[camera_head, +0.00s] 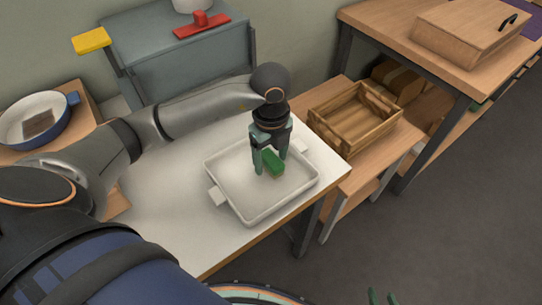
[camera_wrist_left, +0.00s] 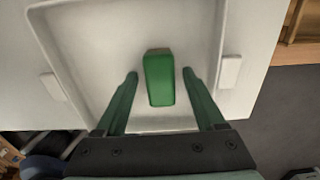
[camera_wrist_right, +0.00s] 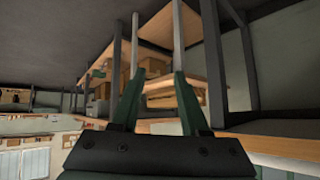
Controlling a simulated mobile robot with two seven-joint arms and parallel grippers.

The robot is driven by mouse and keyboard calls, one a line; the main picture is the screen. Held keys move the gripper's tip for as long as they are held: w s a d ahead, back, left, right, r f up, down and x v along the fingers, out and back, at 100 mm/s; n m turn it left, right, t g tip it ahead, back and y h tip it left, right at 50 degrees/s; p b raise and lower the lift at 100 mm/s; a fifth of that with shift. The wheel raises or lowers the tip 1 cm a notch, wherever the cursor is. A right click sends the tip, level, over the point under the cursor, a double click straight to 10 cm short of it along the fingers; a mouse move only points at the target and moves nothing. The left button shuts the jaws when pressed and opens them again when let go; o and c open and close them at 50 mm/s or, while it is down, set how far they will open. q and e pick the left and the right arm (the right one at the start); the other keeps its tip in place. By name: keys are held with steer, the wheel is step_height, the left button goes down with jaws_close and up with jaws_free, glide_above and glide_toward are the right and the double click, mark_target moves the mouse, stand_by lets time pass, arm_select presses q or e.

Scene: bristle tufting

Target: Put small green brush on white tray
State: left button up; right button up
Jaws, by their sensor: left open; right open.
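The small green brush (camera_head: 273,163) is inside the white tray (camera_head: 246,212) and appears to lie on its floor. My left gripper (camera_head: 270,165) is over the tray, pointing down, its fingers on either side of the brush. In the left wrist view the brush (camera_wrist_left: 160,82) sits between the open fingertips (camera_wrist_left: 160,74), with a gap on each side. The tray (camera_wrist_left: 190,18) fills much of that view. My right gripper (camera_wrist_right: 158,75) is open and empty, away from the table; only its fingertips (camera_head: 382,298) show at the bottom of the head view.
The tray stands on a white table (camera_head: 170,215) near its right corner. A wooden crate (camera_head: 355,118) is to the right on a lower bench. A blue pan (camera_head: 38,120) holding a brown block is at the left. A grey cabinet (camera_head: 180,70) stands behind. The table's left part is clear.

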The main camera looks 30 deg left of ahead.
mark_target(271, 158)
arm_select(q)
step_height(271, 158, up, 12)
steer(key=p, duration=0.2)
steer(key=shift+r, duration=0.15)
